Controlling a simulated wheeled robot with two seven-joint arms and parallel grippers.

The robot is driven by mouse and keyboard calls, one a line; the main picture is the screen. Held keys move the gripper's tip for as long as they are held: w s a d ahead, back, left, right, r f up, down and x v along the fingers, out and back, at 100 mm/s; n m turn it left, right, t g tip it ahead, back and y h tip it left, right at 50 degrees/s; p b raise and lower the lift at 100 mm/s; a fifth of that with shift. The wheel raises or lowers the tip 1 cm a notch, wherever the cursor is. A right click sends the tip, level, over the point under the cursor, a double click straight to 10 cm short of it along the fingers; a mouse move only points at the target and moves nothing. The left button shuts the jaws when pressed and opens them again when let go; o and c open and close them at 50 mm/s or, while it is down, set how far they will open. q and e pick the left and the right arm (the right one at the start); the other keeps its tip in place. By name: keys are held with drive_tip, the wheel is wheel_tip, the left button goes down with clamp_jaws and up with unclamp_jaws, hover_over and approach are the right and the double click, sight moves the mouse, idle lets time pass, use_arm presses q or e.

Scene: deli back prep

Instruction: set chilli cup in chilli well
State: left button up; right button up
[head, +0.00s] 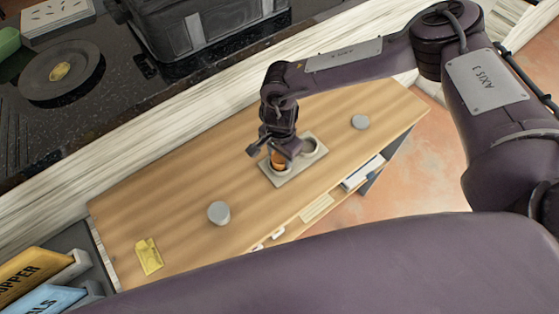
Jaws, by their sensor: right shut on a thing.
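My right gripper (276,148) points down over the wooden table and is shut on a small orange-brown cup, which I take as the chilli cup (278,161). The cup is at the left part of a pale tray with round wells (286,181). The gripper partly hides the cup, and I cannot tell whether it is seated in the well or just above it. The well on the right of the tray (310,148) shows beside the gripper and looks empty. My left gripper is out of view.
On the wooden table (165,205) stand a grey round container (219,212) left of the tray and another (360,122) to its right. A yellow packet or card (149,256) lies near the left end. A dark counter (115,100) runs behind. Wood around the tray is clear.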

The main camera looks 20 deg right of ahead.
drive_tip(key=shift+r, duration=0.35)
wheel_tip(320, 180, up, 5)
drive_tip(key=p, duration=0.3)
drive_tip(key=shift+f, duration=0.15)
idle(0.4)
drive_tip(key=w+d+r+m+b, duration=0.3)
drive_tip(key=d+m+b, duration=0.1)
drive_tip(key=d, duration=0.5)
drive_tip(key=shift+w+d, duration=0.2)
drive_tip(key=shift+d, duration=0.05)
drive_tip(key=shift+f+b, duration=0.15)
drive_tip(key=shift+b, duration=0.25)
drive_tip(key=shift+f+b, duration=2.9)
drive_tip(key=shift+f, duration=0.15)
